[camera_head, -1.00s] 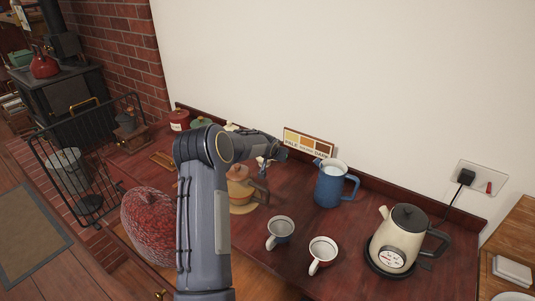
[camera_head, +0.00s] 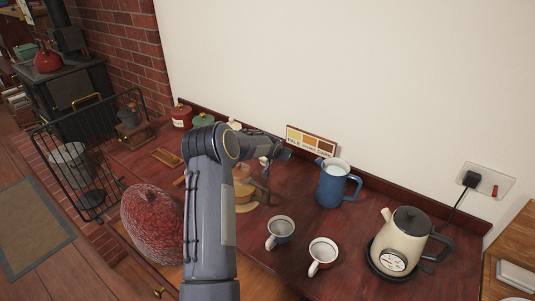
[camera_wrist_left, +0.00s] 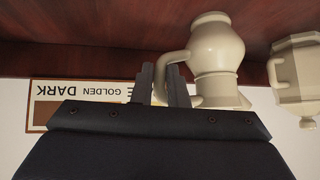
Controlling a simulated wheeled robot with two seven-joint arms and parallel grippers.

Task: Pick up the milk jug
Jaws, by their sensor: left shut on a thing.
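A small cream jug (camera_wrist_left: 217,46) shows upside down in the left wrist view, with a rounded body and a looped handle. In the head view my left gripper (camera_head: 265,163) is beyond the brown pot, and the jug is mostly hidden there. I cannot tell whether its foot touches the counter. My right gripper is not in view.
A cream lidded pot (camera_wrist_left: 298,72) stands close beside the jug. A brown pot (camera_head: 242,189), a blue pitcher (camera_head: 333,188), two cups (camera_head: 281,230) (camera_head: 322,254) and a kettle (camera_head: 402,238) occupy the counter. A colour sign (camera_head: 311,141) leans at the wall.

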